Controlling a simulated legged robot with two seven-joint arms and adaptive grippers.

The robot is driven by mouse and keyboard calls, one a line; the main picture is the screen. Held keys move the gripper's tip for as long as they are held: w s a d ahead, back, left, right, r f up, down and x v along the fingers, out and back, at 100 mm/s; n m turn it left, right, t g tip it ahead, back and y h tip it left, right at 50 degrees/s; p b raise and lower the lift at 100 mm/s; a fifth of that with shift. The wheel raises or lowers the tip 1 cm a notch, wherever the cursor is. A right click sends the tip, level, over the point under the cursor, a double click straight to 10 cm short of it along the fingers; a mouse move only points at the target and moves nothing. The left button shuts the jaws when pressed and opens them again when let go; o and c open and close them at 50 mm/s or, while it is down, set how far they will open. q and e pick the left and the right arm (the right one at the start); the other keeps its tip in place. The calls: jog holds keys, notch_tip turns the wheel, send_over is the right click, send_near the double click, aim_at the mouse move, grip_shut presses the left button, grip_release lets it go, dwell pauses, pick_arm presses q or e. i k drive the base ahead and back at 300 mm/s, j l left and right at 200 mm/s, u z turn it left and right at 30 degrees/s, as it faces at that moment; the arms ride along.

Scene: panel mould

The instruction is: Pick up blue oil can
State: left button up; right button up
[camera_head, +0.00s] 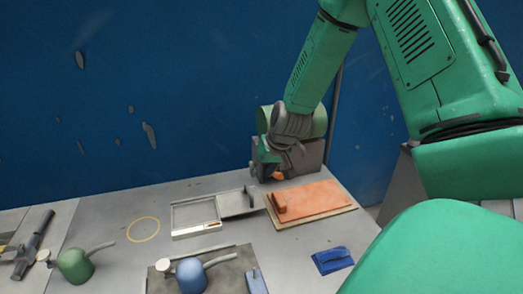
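The blue oil can (191,276) stands at the bottom of the head view, left of centre, on a dark mat (235,267). It has a pale round knob on its left and a grey-blue spout pointing right. My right gripper (268,170) is at the back of the table, beyond the can and to its right, well apart from it. Its fingers are small and partly hidden, so I cannot tell whether they are open or shut. My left gripper is not in view.
A green oil can (75,267) stands at the left. An orange block on a board (315,200), a metal frame (195,215) and a blue tool (332,260) lie on the table. A yellow ring (143,229) marks bare tabletop. A blue wall (180,90) stands behind.

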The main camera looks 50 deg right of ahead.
aim_at(190, 273)
jog(key=k+j, duration=0.1)
jog(key=k, duration=0.9)
